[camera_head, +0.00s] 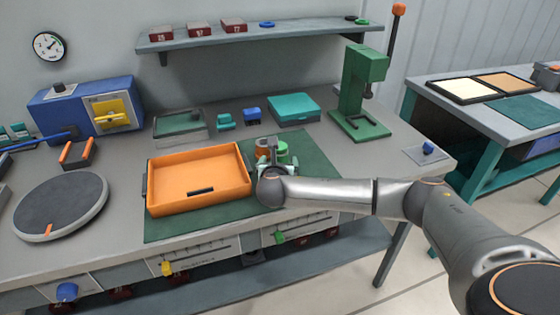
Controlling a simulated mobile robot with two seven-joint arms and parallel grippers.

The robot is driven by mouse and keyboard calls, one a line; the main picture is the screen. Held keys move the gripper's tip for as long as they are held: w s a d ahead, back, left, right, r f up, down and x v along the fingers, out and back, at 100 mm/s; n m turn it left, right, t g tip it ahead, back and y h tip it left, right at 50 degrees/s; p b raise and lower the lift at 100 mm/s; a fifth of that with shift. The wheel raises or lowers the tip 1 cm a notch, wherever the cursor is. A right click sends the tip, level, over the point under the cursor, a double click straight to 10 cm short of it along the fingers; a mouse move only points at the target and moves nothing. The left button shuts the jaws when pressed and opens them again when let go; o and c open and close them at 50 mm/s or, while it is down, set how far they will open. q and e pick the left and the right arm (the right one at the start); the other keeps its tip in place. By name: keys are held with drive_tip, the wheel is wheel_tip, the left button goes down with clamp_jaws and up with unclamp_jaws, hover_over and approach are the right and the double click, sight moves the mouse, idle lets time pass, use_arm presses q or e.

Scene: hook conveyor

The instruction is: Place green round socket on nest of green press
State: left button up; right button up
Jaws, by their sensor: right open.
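The green press (364,75) stands upright at the right back of the workbench. Its base, where the nest would be, shows as a green plate (372,129); I cannot make out the nest itself clearly. A small round green piece (282,146), which looks like the green round socket, stands on the dark green mat beside an orange round piece (263,147). My right gripper (268,160) is open, low over the mat right at these two pieces, and partly hides them. I cannot tell whether it touches either one. My left gripper is not in view.
An orange tray (197,205) lies just left of my right gripper. A teal box (293,109) and a small blue block (252,116) stand behind it. A round grey turntable (62,205) is at the left. The green mat (318,172) is clear on its right side.

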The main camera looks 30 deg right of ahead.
sight(280, 156)
drive_tip(key=shift+r+x, duration=0.2)
drive_tip(key=shift+x, duration=1.85)
drive_tip(key=shift+d, duration=0.15)
drive_tip(key=shift+c, duration=0.4)
clamp_jaws()
